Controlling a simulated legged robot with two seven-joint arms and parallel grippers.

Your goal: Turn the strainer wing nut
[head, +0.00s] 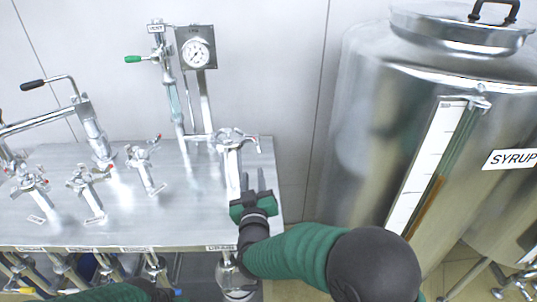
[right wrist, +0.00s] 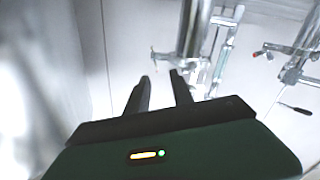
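The strainer is most likely the upright steel cylinder (head: 232,165) at the right end of the steel bench, with a clamp (head: 234,137) around its top. A small part sticks out at the clamp's right side and seems to be the wing nut (head: 257,144). The right wrist view shows the clamp from another side, with a small projection (right wrist: 155,54) that may be this nut. My right gripper (head: 255,180) is open and empty, just right of the cylinder and below the clamp; its two fingers (right wrist: 160,85) stand apart. My left gripper is not seen.
Several clamped pipe fittings with small handles stand to the left. A large syrup tank (head: 360,130) stands close on the right. Below the front edge is a steel vessel (head: 236,280).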

